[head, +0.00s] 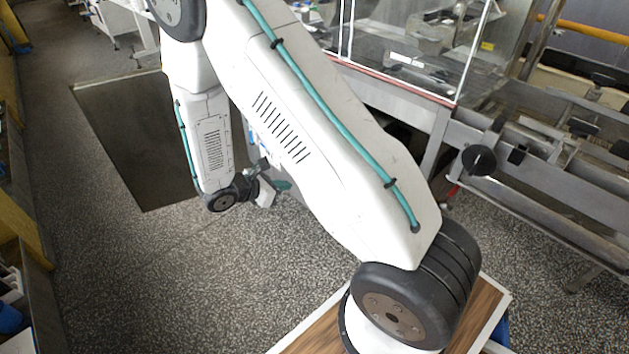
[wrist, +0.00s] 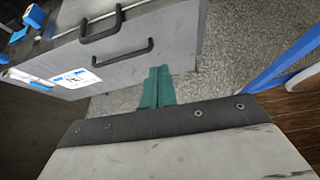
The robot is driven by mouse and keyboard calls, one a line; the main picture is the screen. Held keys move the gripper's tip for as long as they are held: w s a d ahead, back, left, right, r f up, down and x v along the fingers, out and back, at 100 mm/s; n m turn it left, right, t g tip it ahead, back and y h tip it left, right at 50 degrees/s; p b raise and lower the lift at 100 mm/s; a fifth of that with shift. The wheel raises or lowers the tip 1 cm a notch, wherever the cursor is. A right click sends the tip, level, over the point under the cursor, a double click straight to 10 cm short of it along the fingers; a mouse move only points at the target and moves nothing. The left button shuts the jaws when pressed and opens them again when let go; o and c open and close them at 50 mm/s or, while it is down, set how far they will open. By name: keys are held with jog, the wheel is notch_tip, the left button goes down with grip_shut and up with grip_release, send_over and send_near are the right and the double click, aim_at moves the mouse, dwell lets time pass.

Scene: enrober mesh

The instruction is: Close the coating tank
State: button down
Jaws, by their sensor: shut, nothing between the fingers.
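In the wrist view a grey metal box-like unit (wrist: 165,40) has two black bar handles, an upper one (wrist: 101,22) and a lower one (wrist: 122,53), and a white label (wrist: 75,79). It may be the coating tank, but I cannot tell for sure. My gripper (wrist: 158,78) has teal fingers, shut and empty, just below the grey unit in the picture; no contact shows. In the head view my gripper (head: 282,186) hangs low, partly hidden behind my arm. The grey unit is mostly hidden there by my arm.
A glass-walled machine (head: 410,55) on a steel frame stands at the upper right of the head view, with a metal conveyor frame (head: 545,170) beside it. A dark mat (head: 135,140) lies on the speckled floor (head: 150,280), which is open at the left.

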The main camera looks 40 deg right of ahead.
jog(key=x, duration=1.4)
jog(key=shift+w+d+r+n, duration=0.2)
jog(key=shift+w+d+n, duration=0.05)
jog(key=shift+n, duration=0.05)
jog(key=shift+d, duration=0.15)
